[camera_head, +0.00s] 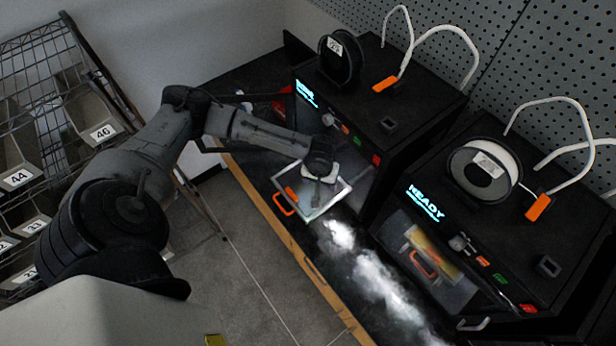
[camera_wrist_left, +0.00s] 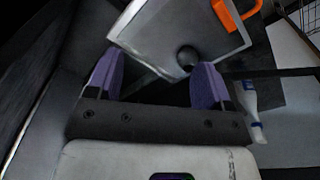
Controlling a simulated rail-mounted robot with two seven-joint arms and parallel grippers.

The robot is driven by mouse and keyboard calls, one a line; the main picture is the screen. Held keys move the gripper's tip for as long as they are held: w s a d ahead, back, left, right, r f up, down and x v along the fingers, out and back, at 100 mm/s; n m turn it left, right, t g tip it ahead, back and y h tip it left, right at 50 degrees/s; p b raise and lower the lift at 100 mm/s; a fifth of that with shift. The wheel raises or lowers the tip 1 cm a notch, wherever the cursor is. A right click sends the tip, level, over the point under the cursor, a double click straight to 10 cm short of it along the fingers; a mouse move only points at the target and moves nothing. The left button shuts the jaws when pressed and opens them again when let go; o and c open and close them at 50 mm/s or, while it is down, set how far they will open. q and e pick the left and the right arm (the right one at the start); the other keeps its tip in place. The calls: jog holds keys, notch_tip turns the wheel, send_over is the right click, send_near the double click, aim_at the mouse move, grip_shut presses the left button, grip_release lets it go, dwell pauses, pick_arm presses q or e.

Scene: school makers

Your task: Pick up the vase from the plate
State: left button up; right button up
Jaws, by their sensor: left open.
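The plate also shows at the top of the left wrist view (camera_wrist_left: 160,29). A small dark rounded thing, likely the vase (camera_wrist_left: 187,56), is on the plate near its edge. In the head view my gripper largely hides it. My left gripper (camera_wrist_left: 155,80) is open, with purple fingers apart and nothing between them. In the head view the left gripper (camera_head: 320,178) is over the plate. My right gripper is not in view.
The left printer (camera_head: 405,85) and right printer (camera_head: 500,215) stand close beside the plate, with spools and white tubes on top. A shelf with numbered bins (camera_head: 95,115) is at the left.

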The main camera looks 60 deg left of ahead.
pick_arm(q)
jog(key=a+n, duration=0.4)
jog(key=a, duration=0.5)
jog(key=shift+y, duration=0.4)
jog(key=f, duration=0.2)
jog(key=w+f, duration=0.1)
jog(key=f, duration=0.1)
jog(key=a+f, duration=0.1)
jog(key=shift+w+a+f+b, duration=0.1)
jog(key=shift+w+f+b, duration=0.05)
jog(key=shift+f+b, duration=0.25)
jog(key=shift+w+a+f, duration=0.1)
jog(key=shift+a+f, duration=0.05)
jog(key=shift+f, duration=0.9)
jog(key=shift+w+a+f, duration=0.1)
jog(key=shift+a+f, duration=0.05)
jog(key=shift+f, duration=0.95)
jog(key=shift+w+a+f, duration=0.1)
jog(key=shift+a+f, duration=0.05)
jog(key=shift+f, duration=0.9)
jog(key=shift+c, duration=0.4)
jog(key=c, duration=0.9)
